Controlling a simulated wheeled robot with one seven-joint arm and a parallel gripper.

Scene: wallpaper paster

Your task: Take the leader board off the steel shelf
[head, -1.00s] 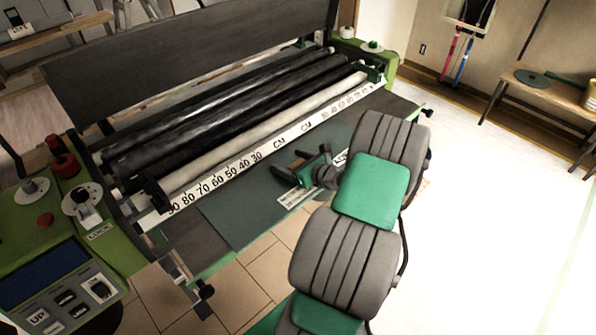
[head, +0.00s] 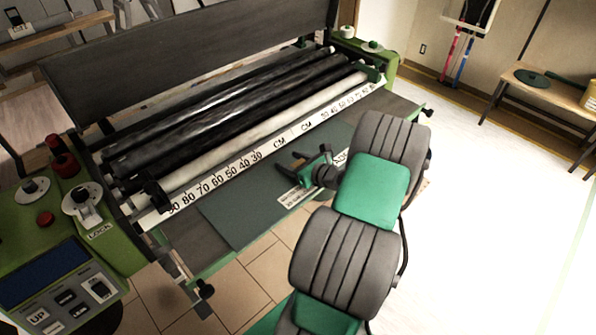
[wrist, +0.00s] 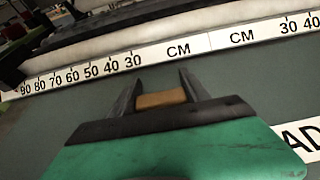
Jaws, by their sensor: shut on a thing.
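The leader board (head: 245,222) is a flat dark green-grey plate lying on the steel shelf (head: 186,238) in front of the rollers. It carries white labels, one of them partly cut off in the wrist view (wrist: 302,140). My gripper (head: 294,160) is over the middle of the board. In the wrist view, my gripper's two dark fingers (wrist: 160,92) are shut on a small tan grip (wrist: 161,99) that seems to stand on the board. How the grip joins the board is hidden. The board looks flat on the shelf.
A white centimetre scale (head: 240,160) and rollers (head: 220,120) run just behind the board. A green control box (head: 85,225) stands at the left end and another green end housing (head: 372,62) at the right. Open floor (head: 490,190) lies to the right.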

